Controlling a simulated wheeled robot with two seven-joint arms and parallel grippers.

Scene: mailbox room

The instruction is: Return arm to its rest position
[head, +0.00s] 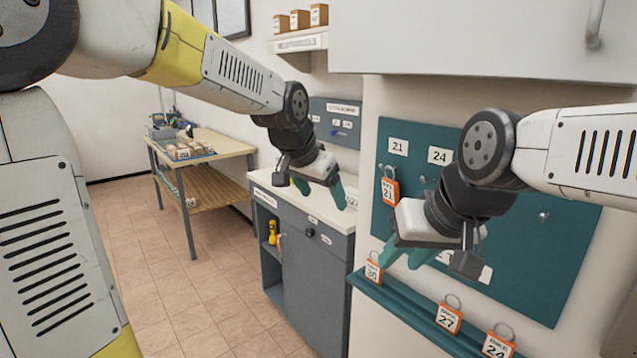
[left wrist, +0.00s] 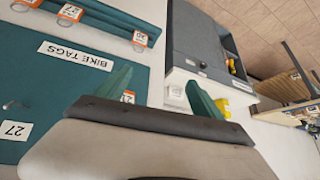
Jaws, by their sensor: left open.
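My left gripper (head: 320,190) is open and empty over the white counter, its two teal fingers apart. The fingers also show apart with nothing between them in the left wrist view (left wrist: 158,95). My right gripper (head: 404,256) hangs in front of the teal tag board (head: 545,265), its teal fingers pointing down; whether they are apart is unclear. An orange tag marked 21 (head: 390,190) hangs on the board under the 21 label, just above the right gripper. My right arm hides part of the board.
A teal ledge (head: 400,305) below the board holds orange tags marked 30 (head: 373,271), 27 (head: 449,318) and 24 (head: 497,346). A grey cabinet (head: 310,270) with a white top stands beside the board. A wooden workbench (head: 225,145) stands further back. The tiled floor (head: 185,290) is clear.

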